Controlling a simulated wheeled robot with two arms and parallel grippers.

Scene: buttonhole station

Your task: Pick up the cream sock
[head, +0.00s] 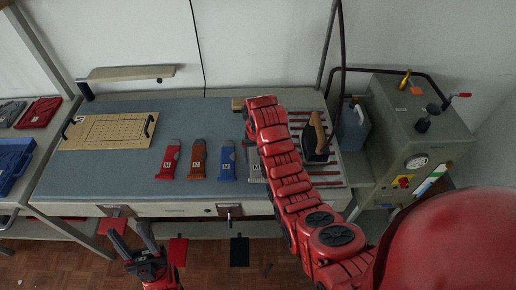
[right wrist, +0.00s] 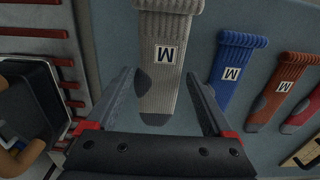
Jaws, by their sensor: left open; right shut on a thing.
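The cream sock (right wrist: 165,75), ribbed and pale with a white M label and a darker grey toe, lies at the centre of the right wrist view. My right gripper (right wrist: 160,88) has a finger on each side of it and is shut on it. Whether the sock is off the table I cannot tell. In the head view only a strip of the sock (head: 253,163) shows; my red right arm hides the rest and the right gripper. My left gripper (head: 134,242) is open and empty, low in front of the table.
Blue (head: 227,162), brown (head: 197,160) and red (head: 170,160) socks lie in a row to the left on the blue-grey table (head: 100,180). An iron (head: 316,140) on a striped rest and a green machine (head: 415,125) stand right.

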